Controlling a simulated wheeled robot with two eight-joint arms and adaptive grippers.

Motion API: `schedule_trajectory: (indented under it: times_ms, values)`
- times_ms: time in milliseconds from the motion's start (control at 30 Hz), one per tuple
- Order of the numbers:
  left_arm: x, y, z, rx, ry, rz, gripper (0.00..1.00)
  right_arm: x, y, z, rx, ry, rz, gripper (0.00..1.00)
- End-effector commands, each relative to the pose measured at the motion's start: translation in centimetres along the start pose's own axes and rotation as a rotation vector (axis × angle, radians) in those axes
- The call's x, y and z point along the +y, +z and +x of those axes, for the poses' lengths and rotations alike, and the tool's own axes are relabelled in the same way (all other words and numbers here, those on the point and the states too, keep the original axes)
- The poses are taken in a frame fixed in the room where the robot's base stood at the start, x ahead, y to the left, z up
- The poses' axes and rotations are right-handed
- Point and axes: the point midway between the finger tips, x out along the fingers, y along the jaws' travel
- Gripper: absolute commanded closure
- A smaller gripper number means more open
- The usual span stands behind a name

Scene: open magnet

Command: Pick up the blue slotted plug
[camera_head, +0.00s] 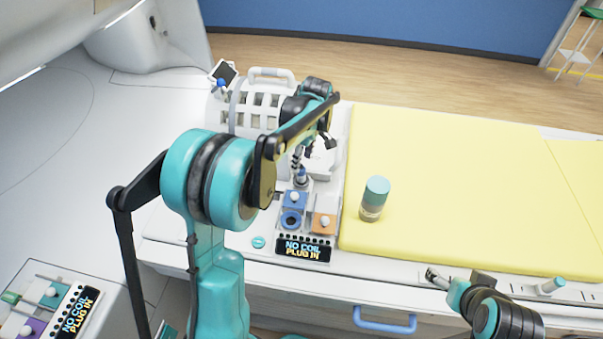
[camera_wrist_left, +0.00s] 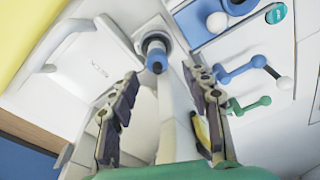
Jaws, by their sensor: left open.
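The blue slotted plug (camera_head: 301,177) appears to be the small blue and grey cylinder standing at the back of the plug panel, beside the white coil housing. In the left wrist view its blue end (camera_wrist_left: 156,57) shows in a dark round collar, ahead of the fingers; I cannot make out the slot. My left gripper (camera_head: 312,150) is just above and behind it in the head view. In the wrist view the left gripper (camera_wrist_left: 160,82) is open, with its two fingers apart and nothing between them. My right gripper (camera_head: 440,281) is low at the right, over the bed edge.
The panel has a blue socket (camera_head: 290,220), an orange block with a white knob (camera_head: 324,223) and a "NO COIL PLUG IN" display (camera_head: 304,250). A teal-capped bottle (camera_head: 374,198) stands on the yellow mattress (camera_head: 450,190). A second panel (camera_head: 50,305) is at lower left.

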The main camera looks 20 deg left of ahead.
Motion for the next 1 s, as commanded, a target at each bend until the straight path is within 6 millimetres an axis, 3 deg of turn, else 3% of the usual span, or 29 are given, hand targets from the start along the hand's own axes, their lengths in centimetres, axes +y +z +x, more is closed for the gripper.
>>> schedule_trajectory:
  times_ms: [600, 833, 867, 1000]
  values:
    - [0.4, 0.5, 7.5, 0.000, 0.000, -0.003, 0.52, 0.0, 1.6, 2.3, 0.000, 0.000, 0.000, 0.21]
    - [0.4, 0.5, 7.7, 0.000, 0.000, -0.002, 0.52, 0.0, 1.6, 2.2, 0.000, 0.000, 0.000, 0.21]
    - [0.4, 0.5, 7.6, 0.000, 0.000, -0.002, 0.57, 0.0, 1.6, 2.2, 0.000, 0.000, 0.000, 0.21]
    - [0.4, 0.5, 7.6, 0.000, 0.000, -0.002, 0.94, 0.0, 1.6, 2.2, 0.000, 0.000, 0.000, 0.21]
